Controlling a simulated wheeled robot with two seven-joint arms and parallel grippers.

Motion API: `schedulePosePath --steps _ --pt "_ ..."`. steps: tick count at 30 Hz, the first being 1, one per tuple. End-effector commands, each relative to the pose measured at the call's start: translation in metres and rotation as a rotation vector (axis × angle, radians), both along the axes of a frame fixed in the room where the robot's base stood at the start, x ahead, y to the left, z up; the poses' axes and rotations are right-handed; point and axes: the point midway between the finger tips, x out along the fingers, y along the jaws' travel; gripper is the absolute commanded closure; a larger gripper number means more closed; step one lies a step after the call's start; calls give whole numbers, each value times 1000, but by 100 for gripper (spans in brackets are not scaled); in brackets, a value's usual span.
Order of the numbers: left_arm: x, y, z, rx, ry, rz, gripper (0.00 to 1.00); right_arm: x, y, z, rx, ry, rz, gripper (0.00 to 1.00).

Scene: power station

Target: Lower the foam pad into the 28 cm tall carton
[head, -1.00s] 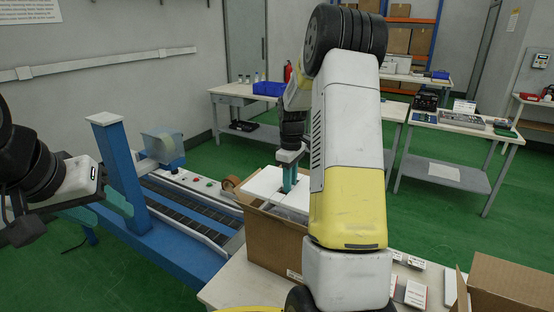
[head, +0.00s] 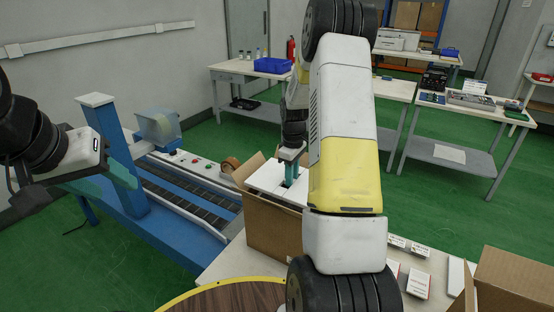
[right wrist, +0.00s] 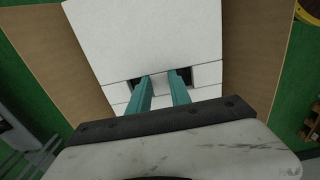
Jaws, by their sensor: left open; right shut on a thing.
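The white foam pad (head: 266,177) lies in the mouth of the brown carton (head: 271,232), between its raised flaps. How deep it sits is unclear. My right gripper (head: 290,176) is shut on the pad from above, with its teal fingers at the pad's dark cut-outs. In the right wrist view, the fingers (right wrist: 160,92) reach to the cut-outs of the pad (right wrist: 150,35), and carton flaps (right wrist: 258,60) rise on both sides. My right arm hides the carton's right side in the head view. My left gripper (head: 122,173) is open and empty at the left, away from the carton.
The carton stands on a pale table beside a blue roller conveyor (head: 190,205) with a tape roll (head: 229,166) near it. Small white boxes (head: 419,283) and another open carton (head: 510,285) are at the right. A round wooden top (head: 235,297) is in front.

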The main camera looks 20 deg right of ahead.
Motion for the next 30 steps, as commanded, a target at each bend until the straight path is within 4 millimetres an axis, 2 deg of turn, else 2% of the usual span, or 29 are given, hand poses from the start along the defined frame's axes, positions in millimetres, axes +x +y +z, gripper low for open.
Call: schedulePosePath --steps 9,18,30 --pt "0 0 0 0 0 0 51 -1 0 -46 -1 4 0 100" --pt "0 0 0 0 0 0 51 -1 0 -80 -1 2 0 100" --pt "0 0 0 0 0 0 51 0 0 -90 -1 -1 0 100"
